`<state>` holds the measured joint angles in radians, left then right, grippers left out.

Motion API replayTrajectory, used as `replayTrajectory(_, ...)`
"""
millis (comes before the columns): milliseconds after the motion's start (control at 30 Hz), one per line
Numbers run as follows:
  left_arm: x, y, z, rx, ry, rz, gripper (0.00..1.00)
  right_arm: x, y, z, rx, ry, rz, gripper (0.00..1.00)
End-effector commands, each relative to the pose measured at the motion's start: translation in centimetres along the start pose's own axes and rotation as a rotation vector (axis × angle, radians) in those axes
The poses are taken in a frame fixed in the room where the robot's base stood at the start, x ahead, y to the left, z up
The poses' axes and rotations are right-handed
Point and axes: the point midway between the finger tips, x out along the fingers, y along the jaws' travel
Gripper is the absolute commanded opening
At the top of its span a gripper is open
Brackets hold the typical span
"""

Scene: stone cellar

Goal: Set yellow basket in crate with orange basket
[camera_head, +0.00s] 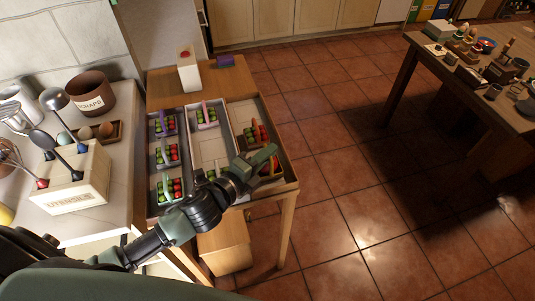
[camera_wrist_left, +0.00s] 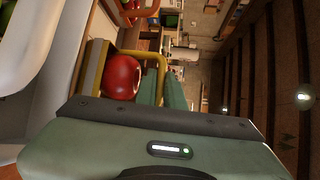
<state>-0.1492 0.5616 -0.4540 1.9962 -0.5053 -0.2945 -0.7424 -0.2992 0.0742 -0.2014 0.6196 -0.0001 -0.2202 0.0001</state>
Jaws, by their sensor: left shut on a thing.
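My left gripper (camera_head: 268,158) reaches over the right part of the table and is shut on the yellow basket's handle. The yellow basket (camera_head: 268,174) is mostly hidden under the gripper in the head view. In the left wrist view its yellow handle (camera_wrist_left: 146,54) runs between the green fingers, with a big red fruit in the basket (camera_wrist_left: 97,68). The orange basket (camera_head: 256,134), with red fruit, stands in the right crate (camera_head: 240,108), just beyond the gripper. I cannot tell whether the yellow basket is lifted or resting. My right gripper is not in view.
The left crate (camera_head: 152,190) holds several baskets of red and green fruit. A white box (camera_head: 188,75) and a purple block (camera_head: 225,61) stand at the table's back.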

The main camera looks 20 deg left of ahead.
Motion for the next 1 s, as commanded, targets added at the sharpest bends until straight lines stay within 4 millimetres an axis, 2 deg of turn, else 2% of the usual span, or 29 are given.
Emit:
replayTrajectory(367, 0.1, 0.5, 0.0, 0.000, -0.001, -0.001, 0.00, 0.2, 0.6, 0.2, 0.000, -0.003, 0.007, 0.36)
replayTrajectory(400, 0.1, 0.6, 0.0, 0.000, -0.001, 0.000, 0.12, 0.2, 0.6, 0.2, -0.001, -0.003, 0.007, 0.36)
replayTrajectory(467, 0.1, 0.5, 0.0, 0.000, -0.001, 0.000, 0.29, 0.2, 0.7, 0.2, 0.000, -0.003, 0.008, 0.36)
replayTrajectory(500, 0.1, 0.5, 0.0, 0.000, -0.001, 0.000, 0.31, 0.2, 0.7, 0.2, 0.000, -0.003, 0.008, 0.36)
replayTrajectory(800, 0.0, 0.2, 0.0, 0.000, -0.001, 0.003, 0.31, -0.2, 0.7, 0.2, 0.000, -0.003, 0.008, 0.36)
replayTrajectory(1000, -2.9, 0.7, -0.1, 0.000, 0.001, 0.006, 0.31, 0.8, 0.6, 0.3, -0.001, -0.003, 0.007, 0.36)
